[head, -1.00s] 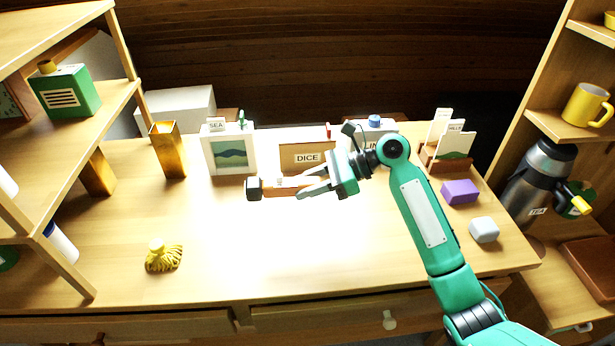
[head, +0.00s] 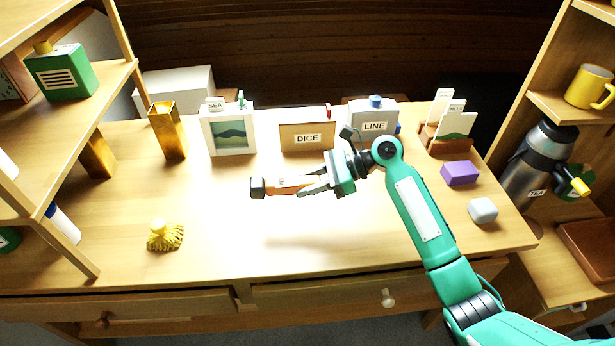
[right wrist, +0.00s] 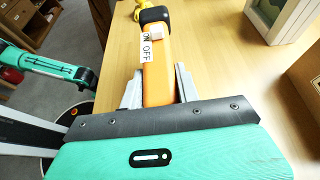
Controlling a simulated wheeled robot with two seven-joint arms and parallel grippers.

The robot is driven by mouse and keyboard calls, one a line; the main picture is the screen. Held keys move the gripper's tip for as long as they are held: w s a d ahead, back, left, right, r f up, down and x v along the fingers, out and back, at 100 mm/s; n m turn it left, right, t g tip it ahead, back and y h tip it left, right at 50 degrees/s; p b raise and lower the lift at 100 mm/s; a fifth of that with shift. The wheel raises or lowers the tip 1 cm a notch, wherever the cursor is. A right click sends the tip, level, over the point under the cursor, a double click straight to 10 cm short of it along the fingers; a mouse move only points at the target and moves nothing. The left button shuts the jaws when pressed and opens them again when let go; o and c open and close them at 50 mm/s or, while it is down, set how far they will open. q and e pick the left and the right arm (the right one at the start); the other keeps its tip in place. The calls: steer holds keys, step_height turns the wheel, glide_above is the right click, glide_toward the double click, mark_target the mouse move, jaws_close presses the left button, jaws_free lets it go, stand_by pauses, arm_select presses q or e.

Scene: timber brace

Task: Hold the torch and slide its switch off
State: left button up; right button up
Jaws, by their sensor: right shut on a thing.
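The torch (head: 288,185) has an orange body and a black head (head: 257,187). My right gripper (head: 312,186) is shut on its body and holds it roughly level above the desk, head to the left. In the right wrist view the torch (right wrist: 159,78) lies between the two fingers. A small pale switch (right wrist: 156,34) sits on its upper side near the black head, beside the ON end of a white ON/OFF label (right wrist: 146,48). My left gripper is not seen; a teal arm part of mine shows at the left of the right wrist view.
Behind the torch stand a SEA picture frame (head: 229,135), a DICE box (head: 306,138) and a LINE box (head: 374,118). A yellow mop-like thing (head: 165,237) lies front left. Purple (head: 460,173) and grey (head: 483,210) blocks are at right. The desk's middle front is clear.

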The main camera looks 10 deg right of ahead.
mark_target(308, 213)
steer(key=shift+f+b, duration=0.45)
steer(key=shift+f, duration=4)
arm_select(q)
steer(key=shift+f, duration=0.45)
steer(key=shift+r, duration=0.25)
arm_select(e)
steer(key=shift+f, duration=0.15)
steer(key=o, duration=1.2)
steer(key=shift+o, duration=0.2)
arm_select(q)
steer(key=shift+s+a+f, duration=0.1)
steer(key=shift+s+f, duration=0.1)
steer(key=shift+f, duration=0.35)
arm_select(e)
steer(key=v, duration=1.4)
steer(key=shift+f, duration=0.1)
